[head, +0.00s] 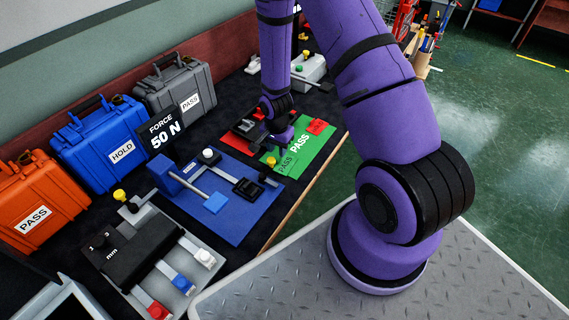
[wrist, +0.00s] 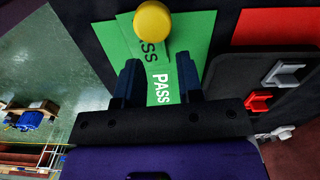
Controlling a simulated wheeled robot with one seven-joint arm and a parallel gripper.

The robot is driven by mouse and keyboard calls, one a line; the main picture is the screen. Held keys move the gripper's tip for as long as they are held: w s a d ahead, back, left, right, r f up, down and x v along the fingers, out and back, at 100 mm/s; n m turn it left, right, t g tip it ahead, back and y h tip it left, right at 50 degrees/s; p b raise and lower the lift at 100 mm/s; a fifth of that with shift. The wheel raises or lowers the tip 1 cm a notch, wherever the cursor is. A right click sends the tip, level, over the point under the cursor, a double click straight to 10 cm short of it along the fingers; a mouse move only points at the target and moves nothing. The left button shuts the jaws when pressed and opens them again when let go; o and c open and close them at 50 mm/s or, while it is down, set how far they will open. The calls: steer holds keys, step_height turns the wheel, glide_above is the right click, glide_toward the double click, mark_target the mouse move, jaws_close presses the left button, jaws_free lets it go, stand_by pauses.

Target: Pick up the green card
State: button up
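The green card (wrist: 146,57) has dark "PASS" lettering and lies on a larger green panel (wrist: 204,28) that has white "PASS" lettering. In the head view the card (head: 287,168) is at the front-left part of the panel (head: 318,148). A yellow knob (wrist: 152,21) covers part of the card in the wrist view. My gripper (wrist: 158,66) is open, its two dark fingers apart, with green surface and lettering visible between them. In the head view my gripper (head: 281,138) is over the panel, beside the card; whether it touches anything cannot be told.
A blue fixture board (head: 238,222) is nearer, with a grey fixture (head: 180,258) in front. Orange (head: 38,200), blue (head: 100,142) and grey (head: 177,88) cases line the wall.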

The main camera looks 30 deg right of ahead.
mark_target(285, 162)
steer(key=shift+w+d+f, duration=0.15)
steer(key=shift+f, duration=1.35)
steer(key=shift+w+d+f, duration=0.1)
steer(key=shift+w+f, duration=0.05)
steer(key=shift+f, duration=1.3)
jaws_close()
